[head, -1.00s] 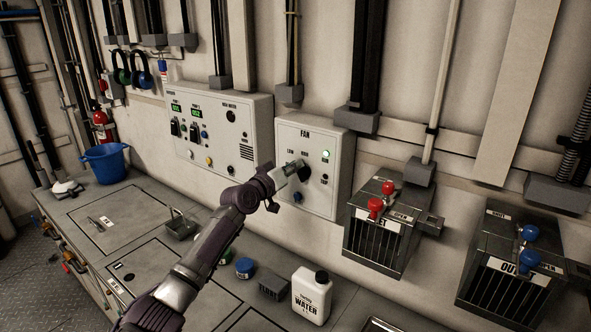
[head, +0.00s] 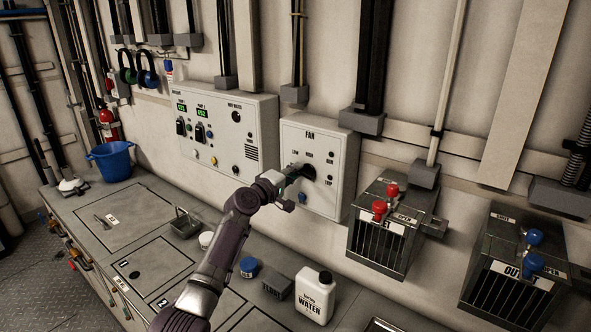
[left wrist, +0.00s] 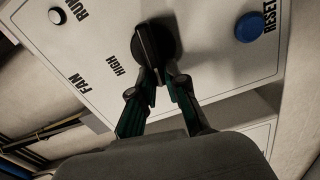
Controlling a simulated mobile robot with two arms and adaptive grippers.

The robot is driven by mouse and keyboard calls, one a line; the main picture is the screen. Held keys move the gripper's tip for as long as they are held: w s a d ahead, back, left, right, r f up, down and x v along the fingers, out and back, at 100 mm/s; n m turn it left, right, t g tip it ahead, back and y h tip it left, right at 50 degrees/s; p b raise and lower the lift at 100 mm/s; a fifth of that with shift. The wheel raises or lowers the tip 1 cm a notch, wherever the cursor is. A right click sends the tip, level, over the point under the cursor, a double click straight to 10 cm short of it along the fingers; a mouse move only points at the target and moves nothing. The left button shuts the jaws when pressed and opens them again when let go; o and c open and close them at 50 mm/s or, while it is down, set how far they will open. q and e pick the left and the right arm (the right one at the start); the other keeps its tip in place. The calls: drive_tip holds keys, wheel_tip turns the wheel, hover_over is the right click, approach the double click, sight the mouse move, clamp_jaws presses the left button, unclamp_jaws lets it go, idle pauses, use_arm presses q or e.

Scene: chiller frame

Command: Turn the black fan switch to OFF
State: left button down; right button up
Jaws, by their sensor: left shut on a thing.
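The black fan switch (head: 309,172) is a round knob with a raised grip bar on the white FAN panel (head: 319,200). It also shows close up in the left wrist view (left wrist: 151,45). My left gripper (head: 294,172) reaches it from the left; in the wrist view its two green-and-black fingers (left wrist: 160,78) are shut on the near end of the grip bar. LOW and HIGH labels are readable above the knob in the head view; I cannot read an OFF label. The run lamp (head: 331,154) is dark. My right gripper is not in view.
A blue reset button (left wrist: 249,27) sits beside the knob. A control panel (head: 262,120) is to the left. Two vent boxes with red handles (head: 380,210) and blue handles (head: 534,262) are to the right. A water jug (head: 314,297) stands on the counter below.

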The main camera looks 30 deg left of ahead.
use_arm(q)
drive_tip(key=shift+f+n, duration=0.25)
drive_tip(key=shift+n, duration=0.65)
drive_tip(key=c, duration=1.2)
unclamp_jaws()
drive_tip(key=s, duration=0.4)
drive_tip(key=s+a, duration=0.1)
drive_tip(key=s, duration=0.7)
drive_tip(key=shift+a, duration=0.4)
drive_tip(key=shift+w, duration=0.1)
